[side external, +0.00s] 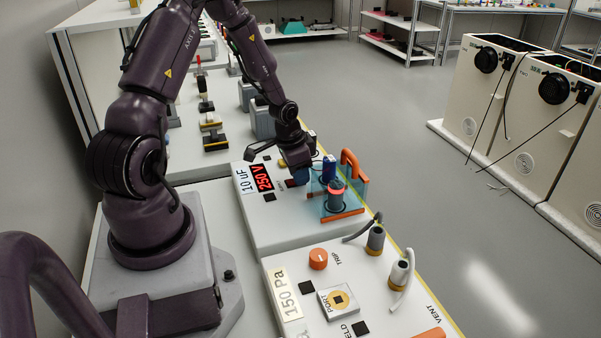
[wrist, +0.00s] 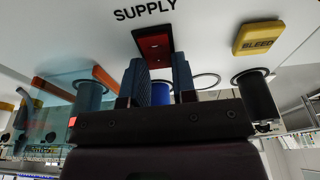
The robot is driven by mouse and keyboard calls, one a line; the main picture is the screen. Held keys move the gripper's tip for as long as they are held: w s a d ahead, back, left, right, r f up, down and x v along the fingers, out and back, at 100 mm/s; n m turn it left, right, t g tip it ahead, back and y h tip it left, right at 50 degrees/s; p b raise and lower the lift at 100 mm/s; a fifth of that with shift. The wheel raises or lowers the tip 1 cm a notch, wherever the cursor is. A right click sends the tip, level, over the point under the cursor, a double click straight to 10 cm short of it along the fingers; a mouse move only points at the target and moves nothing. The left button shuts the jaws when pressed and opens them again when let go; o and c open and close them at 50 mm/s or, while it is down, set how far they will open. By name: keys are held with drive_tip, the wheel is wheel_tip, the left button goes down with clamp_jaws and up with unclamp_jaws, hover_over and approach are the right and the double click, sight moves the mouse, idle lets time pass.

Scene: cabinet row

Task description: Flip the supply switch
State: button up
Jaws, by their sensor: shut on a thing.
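The supply switch is a red rocker in a dark frame (wrist: 154,43), just below the word SUPPLY in the wrist view. In the side view a dark red patch (side external: 293,183) shows under my gripper, which is pointed down at the white panel (side external: 275,225). My gripper (wrist: 157,62) has its two blue-grey fingers on either side of the switch's near end, shut on it. The exact contact is hard to see. A blue cylinder (wrist: 161,94) shows behind, between the fingers; it also stands right of my gripper in the side view (side external: 328,168).
A clear guard with an orange handle (side external: 353,165) stands close to the right, around a grey cylinder (side external: 335,196). A yellow BLEED button (wrist: 258,38) and a black cylinder (wrist: 257,96) are near.

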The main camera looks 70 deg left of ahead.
sight(285, 185)
drive_tip(key=shift+s+t, duration=0.1)
drive_tip(key=shift+t, duration=0.3)
drive_tip(key=o, duration=0.9)
drive_tip(key=shift+r, duration=0.1)
drive_tip(key=v, duration=1.2)
drive_tip(key=shift+s+r, duration=0.1)
drive_tip(key=shift+r, duration=0.3)
